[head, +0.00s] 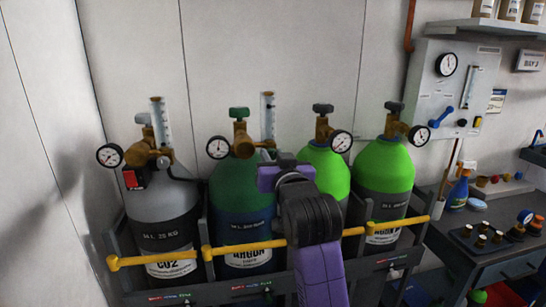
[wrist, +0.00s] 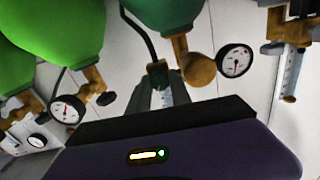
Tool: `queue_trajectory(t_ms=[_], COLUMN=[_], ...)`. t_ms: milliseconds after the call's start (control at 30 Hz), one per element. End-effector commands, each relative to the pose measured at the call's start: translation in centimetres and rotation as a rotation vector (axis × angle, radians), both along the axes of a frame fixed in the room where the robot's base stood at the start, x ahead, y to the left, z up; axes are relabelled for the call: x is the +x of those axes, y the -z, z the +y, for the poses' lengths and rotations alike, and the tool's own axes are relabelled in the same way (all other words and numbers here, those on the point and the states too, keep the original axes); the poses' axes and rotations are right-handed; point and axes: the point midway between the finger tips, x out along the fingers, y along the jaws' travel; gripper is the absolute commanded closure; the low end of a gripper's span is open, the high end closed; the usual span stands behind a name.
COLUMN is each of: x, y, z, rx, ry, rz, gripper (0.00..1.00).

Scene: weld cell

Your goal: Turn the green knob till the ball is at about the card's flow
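In the wrist view, which is upside down, a small dark green knob (wrist: 158,73) sits at the foot of a clear flow tube (wrist: 167,97), beside a brass regulator (wrist: 198,69). The grey fingers of my gripper (wrist: 162,80) stand either side of the tube and reach the knob. I cannot tell whether they grip it. In the head view the tube (head: 268,112) rises behind my purple gripper, which hides the knob. A larger green handwheel (head: 239,113) tops the argon cylinder (head: 228,185). The ball is too small to make out. I cannot identify the flow card.
A grey CO2 cylinder (head: 160,215) with its own flow tube stands left. Two bright green cylinders (head: 386,165) stand right. A yellow bar (head: 150,258) runs across the rack front. A wall panel (head: 452,92) and a bench (head: 480,222) with small parts are at the right.

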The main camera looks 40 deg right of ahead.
Motion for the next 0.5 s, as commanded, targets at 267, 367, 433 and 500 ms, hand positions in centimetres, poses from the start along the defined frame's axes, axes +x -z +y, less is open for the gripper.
queue_trajectory(t_ms=[267,367,433,500], x=[0.0,-0.01,0.01,0.01], y=[0.09,0.16,0.16,0.12], z=[0.03,0.02,0.05,0.06], rx=[0.028,0.09,0.133,0.162], ry=[-0.001,-0.001,-0.001,-0.002], rz=[-0.019,-0.061,-0.089,-0.109], gripper=[1.0,1.0,1.0,1.0])
